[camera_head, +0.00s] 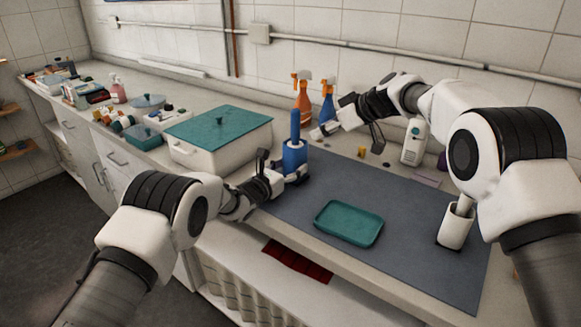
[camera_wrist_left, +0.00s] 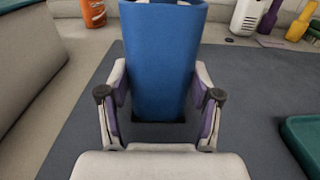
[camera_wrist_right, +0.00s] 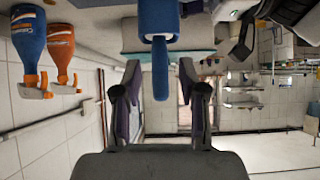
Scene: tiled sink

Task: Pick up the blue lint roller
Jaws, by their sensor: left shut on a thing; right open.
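The blue lint roller (camera_head: 294,153) stands upright at the back left of the grey mat, its thin handle pointing up. My left gripper (camera_head: 290,174) is shut around the lower part of its wide blue body. In the left wrist view the body (camera_wrist_left: 163,55) sits between the two fingers. My right gripper (camera_wrist_right: 157,82) is open, to the right of the roller in the head view. In the right wrist view, which is upside down, the handle (camera_wrist_right: 160,70) lies between the open fingers, with no clear contact.
A teal tray (camera_head: 349,223) lies on the grey mat (camera_head: 420,235). A white box with a teal lid (camera_head: 218,126) stands left of the roller. Orange (camera_head: 302,98) and blue (camera_head: 327,102) spray bottles stand behind. A white cup (camera_head: 456,228) stands at the right.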

